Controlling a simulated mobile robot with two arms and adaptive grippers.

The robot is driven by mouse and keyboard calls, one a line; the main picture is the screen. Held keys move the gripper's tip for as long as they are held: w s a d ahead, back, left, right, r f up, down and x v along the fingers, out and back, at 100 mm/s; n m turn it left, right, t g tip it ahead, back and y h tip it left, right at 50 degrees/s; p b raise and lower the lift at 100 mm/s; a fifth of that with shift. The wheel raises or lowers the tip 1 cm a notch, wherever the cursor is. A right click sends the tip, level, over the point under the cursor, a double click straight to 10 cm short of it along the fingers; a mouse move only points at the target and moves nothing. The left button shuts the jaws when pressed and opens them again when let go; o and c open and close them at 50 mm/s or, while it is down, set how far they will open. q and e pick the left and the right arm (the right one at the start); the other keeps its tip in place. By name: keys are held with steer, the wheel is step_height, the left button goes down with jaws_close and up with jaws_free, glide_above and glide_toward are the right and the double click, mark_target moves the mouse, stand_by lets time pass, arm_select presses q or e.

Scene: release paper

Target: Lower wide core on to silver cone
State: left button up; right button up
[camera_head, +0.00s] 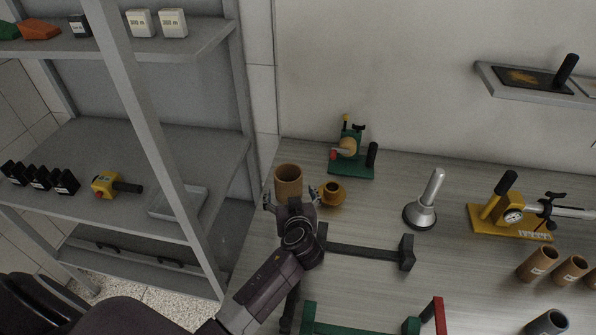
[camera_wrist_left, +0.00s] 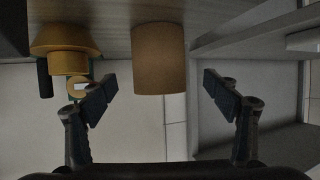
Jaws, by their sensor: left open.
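A wide brown cardboard core (camera_head: 289,180) stands upright on the grey table, left of the middle in the head view. My left gripper (camera_head: 291,199) is open at its near side, with one finger toward each side of it. In the left wrist view the core (camera_wrist_left: 159,58) appears centred between the spread fingers (camera_wrist_left: 159,86), with visible gaps on both sides. I cannot tell how deep it sits between them. The silver cone (camera_head: 423,208) with its upright shaft stands on the table to the right, with nothing on it. My right gripper is not in view.
A small orange-brown flanged piece (camera_head: 333,194) stands close right of the core. A green device (camera_head: 352,153) is behind, a dark bar stand (camera_head: 362,251) in front. A yellow gauge device (camera_head: 512,222) and narrower cores (camera_head: 537,263) are at right. Grey shelves (camera_head: 190,225) stand at left.

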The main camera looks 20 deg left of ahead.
mark_target(287, 176)
arm_select(q)
steer(key=shift+w+a, duration=0.15)
steer(key=shift+w, duration=0.2)
steer(key=shift+w+a+f+p, duration=0.15)
steer(key=shift+w+a+p, duration=0.3)
steer(key=shift+a, duration=0.1)
steer(key=x, duration=0.2)
steer(key=p+x, duration=0.1)
steer(key=shift+w+f, duration=0.15)
steer(key=shift+w, duration=0.3)
steer(key=shift+w+a+f+p, duration=0.15)
steer(key=shift+w+p, duration=0.1)
steer(key=shift+p, duration=0.05)
steer(key=shift+w+a+f, duration=0.1)
steer(key=shift+w+f, duration=0.05)
steer(key=shift+w, duration=0.05)
steer(key=shift+c, duration=0.4)
steer(key=c, duration=1.2)
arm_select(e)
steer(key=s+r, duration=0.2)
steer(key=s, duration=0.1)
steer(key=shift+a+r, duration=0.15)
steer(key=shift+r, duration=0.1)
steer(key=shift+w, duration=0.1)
